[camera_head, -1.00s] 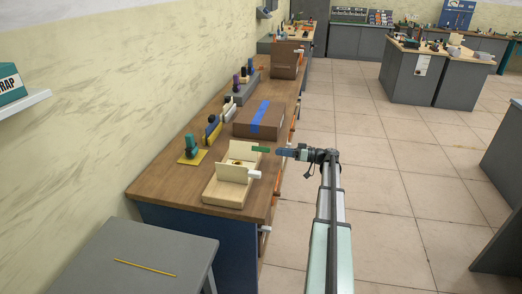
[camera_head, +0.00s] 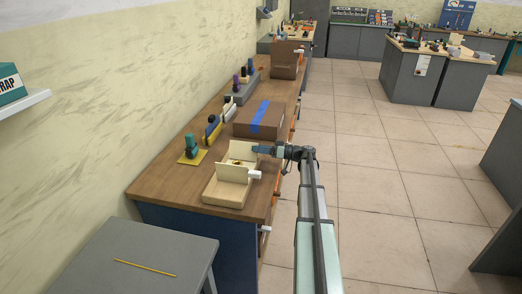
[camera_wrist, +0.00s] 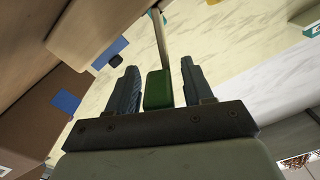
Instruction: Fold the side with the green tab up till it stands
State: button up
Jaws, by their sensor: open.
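The cream jig (camera_head: 222,193) sits on the wooden bench near its front end. It has one panel (camera_head: 233,173) standing with a white tab (camera_head: 254,174), and a farther panel (camera_head: 240,150) on the far side. The green tab (camera_wrist: 158,89) shows in the wrist view between my two fingers, at the end of a thin pale edge (camera_wrist: 160,36). My gripper (camera_head: 257,150) is open, with one finger on each side of the green tab and gaps visible. In the head view my gripper hides the green tab. The far panel's exact tilt is hard to tell.
A brown box with blue tape (camera_head: 259,119) stands just beyond the jig. A green-handled tool on a yellow plate (camera_head: 192,150) and several other tools line the wall side. A grey table (camera_head: 140,262) stands in front.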

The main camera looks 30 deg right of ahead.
jog(key=shift+c, duration=0.4)
grip_shut()
jog(key=shift+s+a+r+n, duration=0.15)
jog(key=shift+s+a+n, duration=0.15)
jog(key=shift+n, duration=0.55)
jog(key=shift+s+a+r+n, duration=0.2)
jog(key=shift+s+a+n, duration=0.1)
jog(key=shift+n, duration=0.5)
jog(key=shift+s+a+r+n, duration=0.15)
jog(key=shift+s+a+n, duration=0.15)
jog(key=shift+n, duration=0.55)
jog(key=shift+o, duration=0.4)
grip_release()
jog(key=shift+d, duration=0.1)
jog(key=v, duration=1.3)
jog(key=shift+s+d, duration=0.2)
jog(key=shift+s, duration=0.05)
